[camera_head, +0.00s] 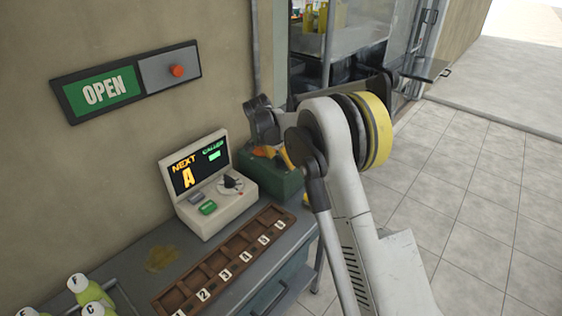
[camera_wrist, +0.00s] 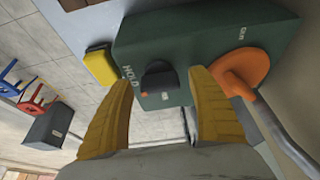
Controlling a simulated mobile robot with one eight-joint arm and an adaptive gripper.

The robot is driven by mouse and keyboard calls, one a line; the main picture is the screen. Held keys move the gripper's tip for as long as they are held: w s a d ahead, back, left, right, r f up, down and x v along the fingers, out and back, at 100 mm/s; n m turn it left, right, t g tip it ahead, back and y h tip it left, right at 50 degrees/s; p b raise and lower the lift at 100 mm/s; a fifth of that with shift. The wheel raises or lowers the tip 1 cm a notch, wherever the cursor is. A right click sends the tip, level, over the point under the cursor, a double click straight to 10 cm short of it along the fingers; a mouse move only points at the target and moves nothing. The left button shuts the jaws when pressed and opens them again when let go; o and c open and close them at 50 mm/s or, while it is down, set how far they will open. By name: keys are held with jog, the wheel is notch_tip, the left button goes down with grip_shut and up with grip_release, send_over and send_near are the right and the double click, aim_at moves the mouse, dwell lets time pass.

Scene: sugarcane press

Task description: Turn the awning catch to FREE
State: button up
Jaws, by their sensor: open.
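The green box (camera_wrist: 200,38) fills the upper middle of the wrist view. A dark catch knob (camera_wrist: 160,80) sits on its face, with the word HOLD printed just left of it. I see no legible FREE mark, and which way the knob points is unclear. My gripper (camera_wrist: 160,77) is open, its two yellow fingers on either side of the knob in the picture; I cannot tell whether they touch it. In the head view the green box (camera_head: 284,184) stands at the counter's far end, partly behind my arm, which hides most of the gripper.
An orange handle (camera_wrist: 241,72) is on the same box, close to the right finger. A yellow block (camera_wrist: 101,66) lies to its left. In the head view a display console (camera_head: 208,187) stands beside the box, with a numbered wooden tray (camera_head: 225,258) in front. Tiled floor is clear at right.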

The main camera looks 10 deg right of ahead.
jog(key=c, duration=1.2)
jog(key=shift+o, duration=0.2)
jog(key=shift+n, duration=0.4)
jog(key=n+t+y+p, duration=0.1)
jog(key=n, duration=0.2)
jog(key=shift+n+y, duration=0.3)
jog(key=shift+n, duration=0.1)
jog(key=n, duration=0.2)
jog(key=n+y, duration=0.1)
jog(key=n, duration=0.1)
jog(key=shift+n+t+y, duration=0.3)
jog(key=n+y+p, duration=0.1)
jog(key=n, duration=0.3)
jog(key=shift+y, duration=0.4)
jog(key=n+y, duration=0.1)
jog(key=n, duration=0.3)
jog(key=shift+n+g, duration=0.3)
jog(key=shift+g, duration=0.1)
